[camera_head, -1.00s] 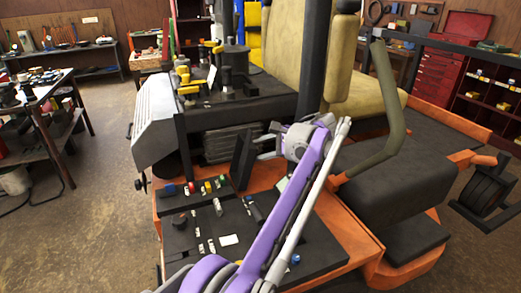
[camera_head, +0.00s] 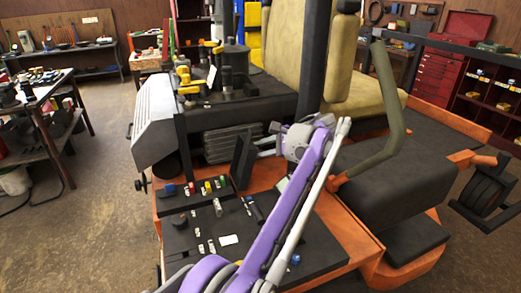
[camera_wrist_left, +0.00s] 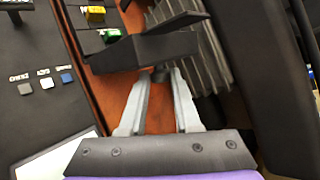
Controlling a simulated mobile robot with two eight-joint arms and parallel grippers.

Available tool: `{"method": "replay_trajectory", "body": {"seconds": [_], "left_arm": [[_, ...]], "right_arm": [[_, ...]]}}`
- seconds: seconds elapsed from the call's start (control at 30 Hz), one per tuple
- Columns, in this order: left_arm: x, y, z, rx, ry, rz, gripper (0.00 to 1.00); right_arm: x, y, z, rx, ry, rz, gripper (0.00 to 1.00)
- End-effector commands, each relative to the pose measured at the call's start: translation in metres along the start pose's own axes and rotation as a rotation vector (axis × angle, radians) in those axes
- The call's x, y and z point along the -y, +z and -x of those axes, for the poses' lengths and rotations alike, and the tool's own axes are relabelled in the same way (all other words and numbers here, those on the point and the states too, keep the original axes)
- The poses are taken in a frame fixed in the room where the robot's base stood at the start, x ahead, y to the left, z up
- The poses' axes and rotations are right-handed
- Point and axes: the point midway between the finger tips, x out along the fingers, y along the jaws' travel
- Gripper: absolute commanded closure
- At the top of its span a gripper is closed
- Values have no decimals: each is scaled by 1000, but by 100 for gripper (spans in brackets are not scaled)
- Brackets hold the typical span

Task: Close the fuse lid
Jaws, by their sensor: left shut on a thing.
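The fuse lid (camera_head: 243,161) is a dark flat panel standing upright on the orange machine body, beside the black control panel. It also shows in the left wrist view (camera_wrist_left: 128,51) as a dark plate with a bent edge. My left gripper (camera_head: 267,141) is on the right side of the lid. In the left wrist view its two pale fingers (camera_wrist_left: 161,76) close around a small dark part at the lid's near edge. The exact contact is partly hidden. My right gripper is not in view.
The black control panel (camera_head: 203,238) with coloured fuses and switches lies left of my arm. A ribbed grey block (camera_wrist_left: 203,55) stands close behind the lid. The yellow seat (camera_head: 360,95) and an olive lever (camera_head: 390,105) stand to the right. Open floor (camera_head: 105,225) lies left.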

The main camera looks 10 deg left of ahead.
Motion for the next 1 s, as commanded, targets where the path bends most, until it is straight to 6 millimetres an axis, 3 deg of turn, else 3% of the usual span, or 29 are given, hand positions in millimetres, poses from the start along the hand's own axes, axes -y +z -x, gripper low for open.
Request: {"method": "replay_trajectory", "body": {"seconds": [0.67, 1.0], "left_arm": [[0, 1, 0, -5, 2, 5, 100], [3, 25, -2, -108, 21, 110, 100]], "right_arm": [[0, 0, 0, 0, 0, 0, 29], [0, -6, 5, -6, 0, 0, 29]]}}
